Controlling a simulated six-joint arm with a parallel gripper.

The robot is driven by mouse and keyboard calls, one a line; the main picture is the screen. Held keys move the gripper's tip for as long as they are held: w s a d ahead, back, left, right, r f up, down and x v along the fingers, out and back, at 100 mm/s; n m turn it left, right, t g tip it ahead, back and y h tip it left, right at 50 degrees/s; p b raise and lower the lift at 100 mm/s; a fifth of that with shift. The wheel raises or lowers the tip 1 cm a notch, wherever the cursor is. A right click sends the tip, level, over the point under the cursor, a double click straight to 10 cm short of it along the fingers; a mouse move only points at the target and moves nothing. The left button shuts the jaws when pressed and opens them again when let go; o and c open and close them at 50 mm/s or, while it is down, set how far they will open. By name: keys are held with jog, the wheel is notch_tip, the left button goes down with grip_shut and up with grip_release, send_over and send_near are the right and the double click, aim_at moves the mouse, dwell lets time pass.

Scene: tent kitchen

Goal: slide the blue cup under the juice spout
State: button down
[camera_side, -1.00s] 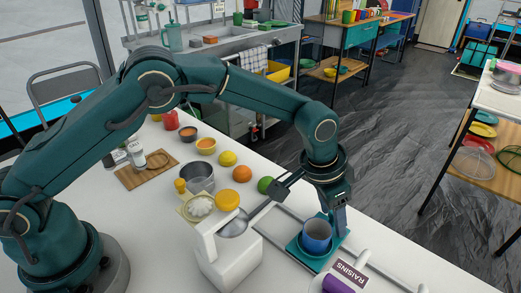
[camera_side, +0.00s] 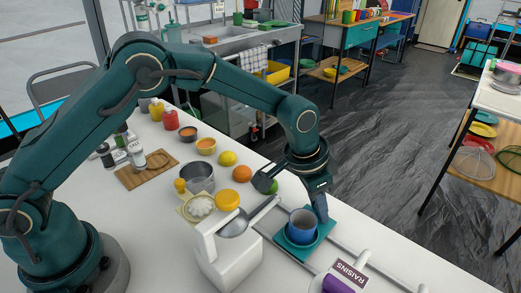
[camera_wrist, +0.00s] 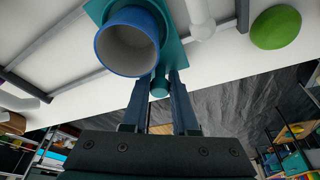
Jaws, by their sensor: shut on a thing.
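The blue cup (camera_side: 302,224) stands upright on a teal sliding tray (camera_side: 322,234). In the wrist view the cup (camera_wrist: 128,42) shows its pale inside and the tray (camera_wrist: 96,10) lies under it. My gripper (camera_side: 320,213) is down at the tray's far right side, beside the cup. In the wrist view my gripper's fingers (camera_wrist: 160,85) are closed around a teal knob (camera_wrist: 159,82) on the tray's edge. The white juicer (camera_side: 228,262) with its grey bowl stands left of the tray. I cannot clearly make out its spout in the side view.
Pale rails (camera_side: 350,252) run along the counter beneath the tray. A lime, an orange (camera_side: 242,174) and a lemon (camera_side: 227,158) lie behind the juicer. The counter's edge is close behind my gripper.

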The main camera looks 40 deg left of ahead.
jog(key=shift+a, duration=2.75)
jog(key=c, duration=0.7)
grip_release()
jog(key=shift+r, duration=3.55)
